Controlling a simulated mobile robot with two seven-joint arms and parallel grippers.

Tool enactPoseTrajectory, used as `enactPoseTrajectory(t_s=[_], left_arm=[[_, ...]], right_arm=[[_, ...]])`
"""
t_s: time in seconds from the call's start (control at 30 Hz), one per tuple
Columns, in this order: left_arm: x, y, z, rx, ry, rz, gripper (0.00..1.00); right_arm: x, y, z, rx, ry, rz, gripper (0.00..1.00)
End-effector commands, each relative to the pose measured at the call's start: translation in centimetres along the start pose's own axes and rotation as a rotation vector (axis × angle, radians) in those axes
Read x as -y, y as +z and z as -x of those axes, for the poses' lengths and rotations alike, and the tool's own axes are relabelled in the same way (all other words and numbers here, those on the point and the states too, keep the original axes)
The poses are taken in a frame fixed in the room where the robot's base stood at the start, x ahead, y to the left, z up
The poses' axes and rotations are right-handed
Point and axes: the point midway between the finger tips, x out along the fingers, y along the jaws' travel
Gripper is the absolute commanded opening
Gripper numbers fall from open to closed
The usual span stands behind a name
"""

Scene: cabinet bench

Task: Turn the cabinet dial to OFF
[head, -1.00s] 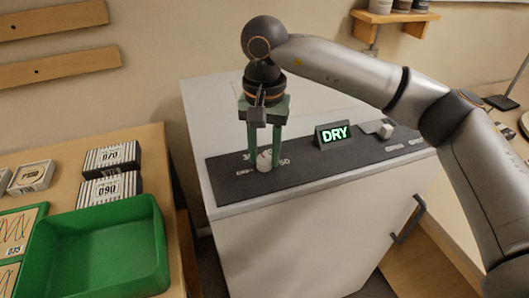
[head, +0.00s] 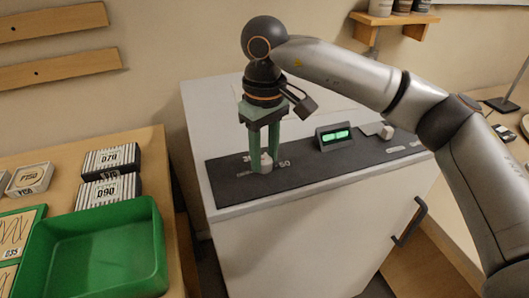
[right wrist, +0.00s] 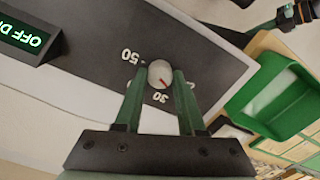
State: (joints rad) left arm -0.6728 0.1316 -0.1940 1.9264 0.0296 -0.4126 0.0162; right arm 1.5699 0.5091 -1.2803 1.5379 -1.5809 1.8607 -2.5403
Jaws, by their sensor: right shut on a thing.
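The cabinet dial (right wrist: 160,73) is a small pale round knob with a red mark, set on the dark panel (right wrist: 105,50) of the white cabinet (head: 290,240). In the right wrist view the red mark points down and right, beside the 30; a 50 is printed on the other side. My right gripper (head: 262,165) points straight down, its green fingers shut on the dial from both sides. Part of my left gripper (right wrist: 265,25) seems to show at the upper right of the right wrist view; its fingertips are not clear. The OFF position is not visible by the dial.
A lit green display (head: 335,136) stands on the panel; its text is unreadable in the head view, but starts with OFF in the right wrist view. A white block-like switch (head: 386,132) is farther right. A green bin (head: 95,250) and striped boxes (head: 110,175) are left.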

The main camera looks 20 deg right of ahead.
Motion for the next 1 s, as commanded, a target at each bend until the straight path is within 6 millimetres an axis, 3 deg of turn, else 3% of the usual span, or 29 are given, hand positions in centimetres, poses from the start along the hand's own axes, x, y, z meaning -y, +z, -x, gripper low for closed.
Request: enactPoseTrajectory(t_s=[0.5,1.0], left_arm=[[-0.03,-0.07,-0.02,-0.001,0.001,-0.001,0.00],[0.01,-0.10,-0.03,-0.002,0.001,-0.002,0.00]], right_arm=[[-0.03,-0.03,0.13,-0.002,0.001,0.343,0.00],[-0.04,-0.03,0.13,-0.002,0.002,0.410,0.00]])
